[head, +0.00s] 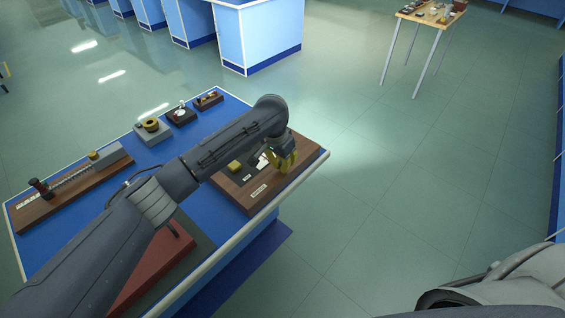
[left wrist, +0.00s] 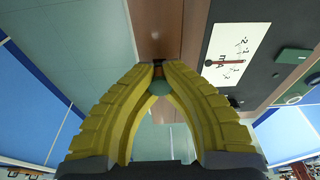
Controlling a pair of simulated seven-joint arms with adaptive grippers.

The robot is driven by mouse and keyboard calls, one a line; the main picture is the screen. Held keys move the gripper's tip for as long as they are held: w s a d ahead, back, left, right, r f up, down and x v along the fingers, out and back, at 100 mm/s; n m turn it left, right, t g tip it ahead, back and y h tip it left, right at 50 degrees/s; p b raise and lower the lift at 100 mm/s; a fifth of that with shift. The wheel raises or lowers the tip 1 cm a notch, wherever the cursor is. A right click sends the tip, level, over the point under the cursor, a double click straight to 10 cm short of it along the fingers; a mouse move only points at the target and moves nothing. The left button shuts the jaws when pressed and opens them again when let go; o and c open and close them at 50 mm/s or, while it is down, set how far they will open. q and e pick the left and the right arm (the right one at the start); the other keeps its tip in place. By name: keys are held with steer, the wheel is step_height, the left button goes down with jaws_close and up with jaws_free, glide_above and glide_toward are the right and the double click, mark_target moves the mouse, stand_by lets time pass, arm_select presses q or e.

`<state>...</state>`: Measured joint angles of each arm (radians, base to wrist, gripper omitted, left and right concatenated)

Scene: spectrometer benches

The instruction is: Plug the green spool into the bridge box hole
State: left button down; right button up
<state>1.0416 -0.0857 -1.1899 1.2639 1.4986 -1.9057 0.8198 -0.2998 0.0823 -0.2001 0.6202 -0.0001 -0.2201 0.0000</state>
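The bridge box (head: 231,198) is a wooden case with a dark top panel at the front right of the blue bench. My left gripper (head: 288,160) is over its right part in the head view. In the left wrist view the yellow fingers (left wrist: 159,70) close together at their tips. A small green round piece, apparently the green spool (left wrist: 159,88), shows between them; its far end is hidden. I cannot make out which hole is free. My right gripper is out of view.
A brass block (head: 234,167) sits on the box's panel. A long wooden slide apparatus (head: 72,187) and small instruments (head: 181,114) stand at the bench's left and back. A red-brown board (head: 150,268) lies under my left arm. Open floor lies right of the bench.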

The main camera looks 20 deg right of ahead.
arm_select(q)
steer(key=shift+f, duration=0.65)
stand_by(0.6)
steer(key=c, duration=1.3)
jaws_free()
steer(key=o, duration=0.6)
steer(key=v, duration=1.2)
